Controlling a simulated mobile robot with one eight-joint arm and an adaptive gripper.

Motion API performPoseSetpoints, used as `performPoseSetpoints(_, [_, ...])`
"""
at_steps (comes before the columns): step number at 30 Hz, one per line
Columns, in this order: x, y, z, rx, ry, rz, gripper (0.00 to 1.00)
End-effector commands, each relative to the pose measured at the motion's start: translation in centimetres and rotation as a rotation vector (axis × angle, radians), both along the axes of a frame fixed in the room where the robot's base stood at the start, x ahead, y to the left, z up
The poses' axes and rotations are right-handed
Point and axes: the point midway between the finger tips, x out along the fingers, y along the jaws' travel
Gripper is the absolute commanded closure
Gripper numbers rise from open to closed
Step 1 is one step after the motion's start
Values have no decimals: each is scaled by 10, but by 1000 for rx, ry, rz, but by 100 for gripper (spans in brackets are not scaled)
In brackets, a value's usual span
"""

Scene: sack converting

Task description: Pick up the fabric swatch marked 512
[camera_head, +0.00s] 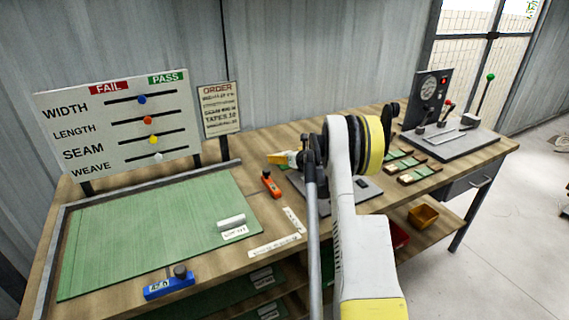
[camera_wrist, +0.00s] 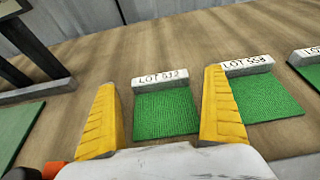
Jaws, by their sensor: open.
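The swatch marked LOT 512 (camera_wrist: 166,114) is a green square of cloth lying flat on the wooden bench. A white block (camera_wrist: 160,79) with its lot label stands along its far edge. In the wrist view the two yellow fingers of my gripper (camera_wrist: 160,88) are open and empty, one on either side of the swatch. The right finger is close to its right edge. No contact is visible. In the head view the yellow fingertips (camera_head: 282,158) show left of my arm, which hides the swatch there.
A swatch marked LOT 558 (camera_wrist: 268,98) lies just right of the right finger, and another (camera_wrist: 312,72) is at the right edge. An order sign (camera_head: 218,108) stands behind. An orange tool (camera_head: 270,184) and a green mat (camera_head: 150,230) lie to the left.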

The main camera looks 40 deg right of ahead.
Motion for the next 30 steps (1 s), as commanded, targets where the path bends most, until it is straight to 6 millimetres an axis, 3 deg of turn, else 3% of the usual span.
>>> performPoseSetpoints(1, [8, -1, -8, -1, 0, 0, 0])
performPoseSetpoints(5, [20, -4, -11, 0, 0, 0, 0])
performPoseSetpoints(12, [22, -5, -10, 0, 0, 0, 0])
performPoseSetpoints(13, [22, -5, -10, 0, 0, 0, 3])
performPoseSetpoints(17, [22, -5, -10, 0, 0, 0, 41])
performPoseSetpoints(30, [22, -5, -6, -1, 0, 0, 42])
